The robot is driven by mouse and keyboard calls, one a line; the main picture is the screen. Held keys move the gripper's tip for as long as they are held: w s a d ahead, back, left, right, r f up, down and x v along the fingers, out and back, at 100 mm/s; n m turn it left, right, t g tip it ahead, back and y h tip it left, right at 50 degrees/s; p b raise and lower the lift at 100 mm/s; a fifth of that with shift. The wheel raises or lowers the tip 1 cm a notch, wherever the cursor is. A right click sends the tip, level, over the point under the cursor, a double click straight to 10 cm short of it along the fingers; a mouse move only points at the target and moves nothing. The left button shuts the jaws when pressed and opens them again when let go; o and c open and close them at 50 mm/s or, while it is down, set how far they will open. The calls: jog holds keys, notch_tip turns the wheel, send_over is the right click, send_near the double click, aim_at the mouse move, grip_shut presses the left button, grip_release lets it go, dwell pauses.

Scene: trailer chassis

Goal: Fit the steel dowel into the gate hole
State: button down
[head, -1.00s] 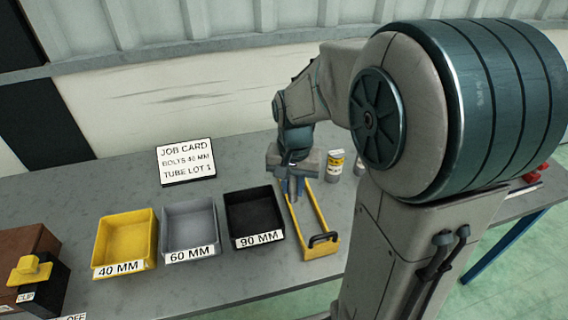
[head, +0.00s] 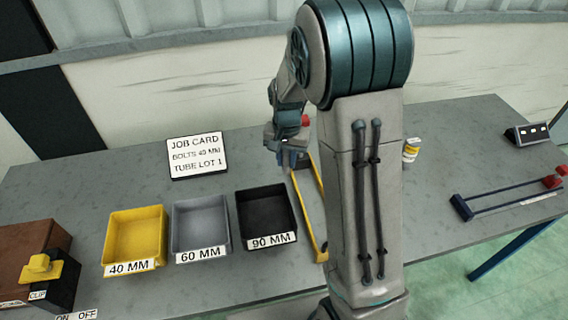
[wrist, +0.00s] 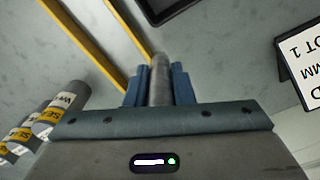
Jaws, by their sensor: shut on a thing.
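My gripper (head: 288,158) is low over the table, behind the black bin and by the far end of a yellow frame (head: 323,247). In the wrist view its two blue fingers (wrist: 159,72) are shut on a grey round steel dowel (wrist: 159,88). The dowel points away from the wrist, and its tip lies close to a yellow rail (wrist: 133,32). My fingers hide part of the dowel. My arm hides part of the yellow frame in the head view. I cannot make out the gate hole in either view.
Yellow (head: 136,238), grey (head: 201,226) and black (head: 266,217) bins stand left of my arm, with a job card (head: 197,155) behind. Labelled cans (wrist: 50,118) show in the wrist view.

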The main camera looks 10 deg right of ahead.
jog(key=shift+w+a+f+p, duration=0.1)
jog(key=shift+w+f+p, duration=0.2)
jog(key=shift+f, duration=0.55)
jog(key=shift+w+f+p, duration=0.1)
jog(key=shift+w+f, duration=0.3)
jog(key=shift+f, duration=0.5)
jog(key=shift+w+a+f+p, duration=0.1)
jog(key=shift+w+f+p, duration=0.2)
jog(key=shift+f, duration=0.55)
